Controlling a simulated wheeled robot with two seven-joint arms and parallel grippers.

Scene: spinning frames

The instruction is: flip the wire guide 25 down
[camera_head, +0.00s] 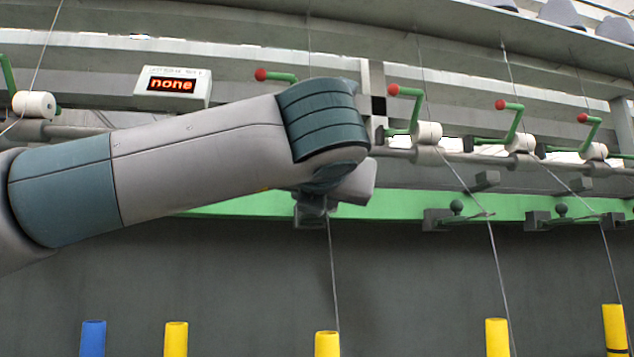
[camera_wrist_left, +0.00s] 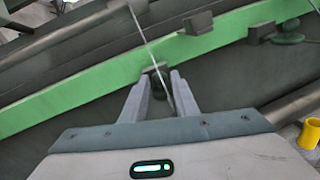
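My left arm reaches across the head view, and its gripper (camera_head: 325,200) is at the green rail, largely hidden by my own wrist. In the left wrist view, the gripper (camera_wrist_left: 160,78) has its two grey fingers apart. A dark wire guide part (camera_wrist_left: 155,70) shows at the fingertips, in front of the green rail, with a rounded piece below it between the fingers. A thin wire runs down past it by the right finger. I cannot tell whether the fingers touch the guide, and no number is readable. My right gripper is not in view.
Other wire guides with dark round knobs (camera_head: 456,207) (camera_head: 561,210) sit along the green rail (camera_head: 400,206) to the right. Red-tipped green cranks (camera_head: 407,108) and white rollers (camera_head: 428,132) are above. Yellow bobbins (camera_head: 327,344) and a blue one (camera_head: 93,338) stand below.

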